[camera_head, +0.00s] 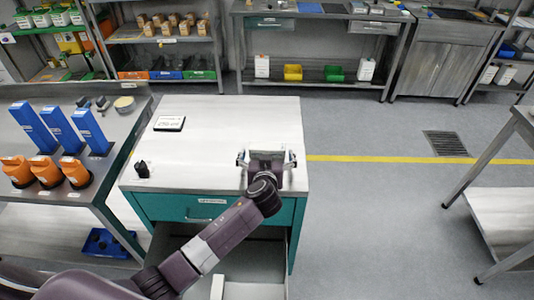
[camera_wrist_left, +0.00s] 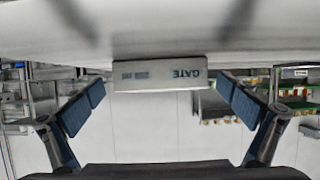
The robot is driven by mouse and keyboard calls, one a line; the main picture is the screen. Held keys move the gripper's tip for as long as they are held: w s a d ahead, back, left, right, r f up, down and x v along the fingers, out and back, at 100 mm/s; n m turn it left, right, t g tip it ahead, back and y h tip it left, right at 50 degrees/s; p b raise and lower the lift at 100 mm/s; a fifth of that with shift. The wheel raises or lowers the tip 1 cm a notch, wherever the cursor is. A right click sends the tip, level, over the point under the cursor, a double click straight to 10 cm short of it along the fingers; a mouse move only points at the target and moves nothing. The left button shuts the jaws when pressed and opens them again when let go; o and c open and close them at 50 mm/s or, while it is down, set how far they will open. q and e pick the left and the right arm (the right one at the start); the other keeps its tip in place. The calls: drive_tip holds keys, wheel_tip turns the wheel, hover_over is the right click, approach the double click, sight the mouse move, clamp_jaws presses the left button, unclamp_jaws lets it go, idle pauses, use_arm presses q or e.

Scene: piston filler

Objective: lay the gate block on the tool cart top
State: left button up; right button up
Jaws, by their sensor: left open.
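The gate block (camera_wrist_left: 158,76) is a pale bar with "GATE" printed on it, upside down in the left wrist view. It lies against the pale tool cart top (camera_wrist_left: 160,35), between my fingers with a gap on each side. My left gripper (camera_head: 267,157) is open at the right part of the cart top (camera_head: 215,130) in the head view; its fingers also show in the wrist view (camera_wrist_left: 161,88). In the head view the gripper largely hides the block. My right gripper is not in view.
On the cart top are a small display (camera_head: 169,123) and a small black object (camera_head: 142,169). The teal drawer (camera_head: 205,209) has an open compartment below it. A bench with blue holders (camera_head: 60,130) and orange parts (camera_head: 46,172) stands left. The floor right of the cart is clear.

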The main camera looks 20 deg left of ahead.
use_arm(q)
drive_tip(key=shift+r, duration=0.15)
drive_tip(key=shift+s, duration=0.15)
drive_tip(key=b+v, duration=0.1)
drive_tip(key=v, duration=1)
drive_tip(key=shift+s+d+r, duration=0.15)
drive_tip(key=shift+s, duration=0.2)
